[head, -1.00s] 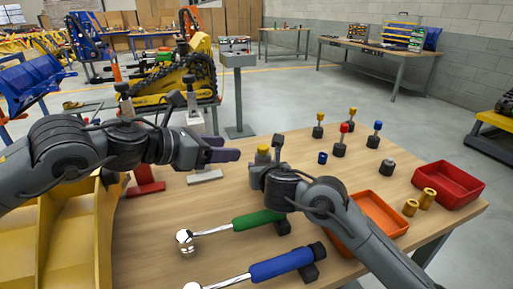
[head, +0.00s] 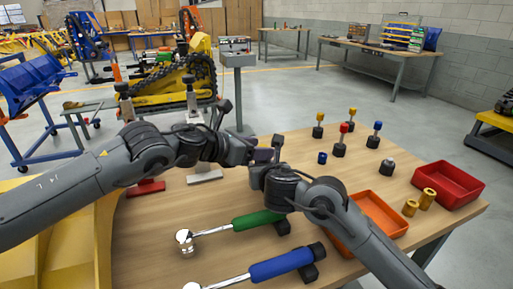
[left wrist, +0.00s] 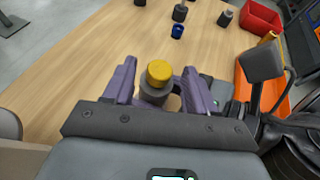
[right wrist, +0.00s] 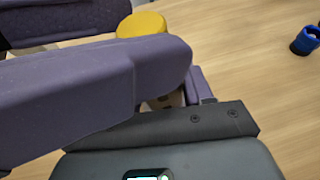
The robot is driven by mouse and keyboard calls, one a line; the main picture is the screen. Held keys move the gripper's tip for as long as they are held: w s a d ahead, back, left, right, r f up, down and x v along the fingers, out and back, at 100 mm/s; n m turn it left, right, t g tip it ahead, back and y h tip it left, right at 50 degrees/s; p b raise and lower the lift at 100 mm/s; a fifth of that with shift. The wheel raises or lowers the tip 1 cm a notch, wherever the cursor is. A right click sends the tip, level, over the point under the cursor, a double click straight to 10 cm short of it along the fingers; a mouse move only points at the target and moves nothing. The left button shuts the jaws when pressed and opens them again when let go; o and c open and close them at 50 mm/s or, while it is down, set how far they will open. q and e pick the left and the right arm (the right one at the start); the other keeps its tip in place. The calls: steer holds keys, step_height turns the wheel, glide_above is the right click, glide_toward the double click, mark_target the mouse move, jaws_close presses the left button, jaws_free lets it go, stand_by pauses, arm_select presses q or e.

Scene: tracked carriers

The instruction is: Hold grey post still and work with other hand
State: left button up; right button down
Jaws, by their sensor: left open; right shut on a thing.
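The grey post (left wrist: 152,97) carries a yellow cap (left wrist: 159,72), seen upright in the left wrist view. The yellow cap also shows in the right wrist view (right wrist: 141,25). My left gripper (head: 264,155) is open, its purple fingers either side of the capped post, with gaps visible in the left wrist view. My right gripper (head: 262,172) is low at the post and shut on it; its fingertips are mostly hidden. The left gripper's fingers cross much of the right wrist view. In the head view my left gripper hides the post and cap.
Several posts with coloured caps (head: 343,140) and a blue ring (head: 322,158) stand to the right. An orange tray (head: 400,224), brass cylinders (head: 427,198) and a red bin (head: 472,182) lie further right. Green-handled (head: 258,220) and blue-handled (head: 280,265) ratchets lie in front.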

arm_select(q)
jaws_close()
stand_by(0.4)
steer(key=shift+w+g, duration=0.1)
steer(key=shift+g, duration=0.2)
steer(key=shift+w+a+m+g+h, duration=0.1)
steer(key=shift+m+g+h, duration=0.3)
steer(key=shift+m+g, duration=0.2)
steer(key=shift+w+a+m+g+h, duration=0.1)
steer(key=shift+m+g+h, duration=0.35)
steer(key=shift+m, duration=0.25)
steer(key=shift+w+m+g+h, duration=0.15)
steer(key=shift+m+g+h, duration=0.1)
steer(key=shift+m+g, duration=0.5)
steer(key=shift+w+m+g+h, duration=0.1)
steer(key=shift+m+g+h, duration=0.1)
steer(key=shift+m+g, duration=0.55)
steer(key=shift+g, duration=0.25)
steer(key=shift+s, duration=0.1)
